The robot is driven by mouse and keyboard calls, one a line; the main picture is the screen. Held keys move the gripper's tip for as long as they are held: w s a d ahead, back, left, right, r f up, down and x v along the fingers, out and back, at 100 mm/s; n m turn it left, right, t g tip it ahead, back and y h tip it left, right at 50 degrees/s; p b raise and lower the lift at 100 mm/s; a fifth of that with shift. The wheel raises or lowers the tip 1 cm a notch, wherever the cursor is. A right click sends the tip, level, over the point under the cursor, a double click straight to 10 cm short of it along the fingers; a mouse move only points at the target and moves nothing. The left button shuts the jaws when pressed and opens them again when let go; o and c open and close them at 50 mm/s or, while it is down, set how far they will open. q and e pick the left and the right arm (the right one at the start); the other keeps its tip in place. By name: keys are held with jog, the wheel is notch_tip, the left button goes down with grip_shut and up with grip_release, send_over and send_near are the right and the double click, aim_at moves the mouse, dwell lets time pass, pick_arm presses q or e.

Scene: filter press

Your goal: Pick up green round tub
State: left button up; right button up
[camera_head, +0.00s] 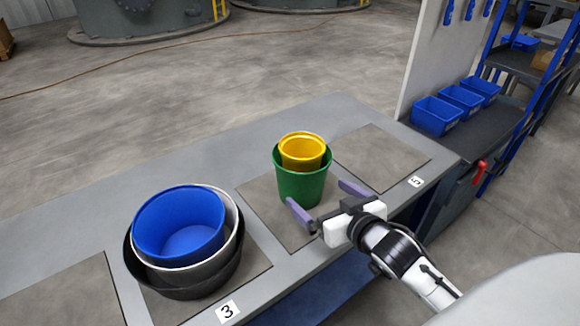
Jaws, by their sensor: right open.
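The green round tub (299,188) stands upright on a grey square mat on the table. A yellow tub (303,149) sits inside it, with its rim above the green rim. My right gripper (320,203) comes in from the lower right and is open. Its two purple fingers are spread in front of the green tub on the near side, one near the tub's lower left and one at its right. I cannot tell whether they touch it. My left gripper is not in view.
A blue tub (180,222) nested in white and black round tubs stands on the left by the "3" label (228,310). An empty mat (380,158) lies right, by the "5" label (416,181).

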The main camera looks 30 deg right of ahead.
aim_at(313, 189)
jog(key=x, duration=0.3)
jog(key=shift+w, duration=0.2)
jog(key=shift+w+d+f, duration=0.1)
jog(key=shift+w+f, duration=0.1)
jog(key=shift+w, duration=0.25)
jog(key=x, duration=0.5)
jog(key=shift+p, duration=0.3)
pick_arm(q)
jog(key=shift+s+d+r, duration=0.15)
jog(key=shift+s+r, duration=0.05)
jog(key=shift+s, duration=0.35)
pick_arm(e)
jog(key=shift+c, duration=0.4)
jog(key=c, duration=0.7)
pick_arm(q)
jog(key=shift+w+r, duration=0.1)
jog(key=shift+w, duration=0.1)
pick_arm(e)
jog(key=shift+r, duration=0.25)
jog(key=shift+c, duration=0.3)
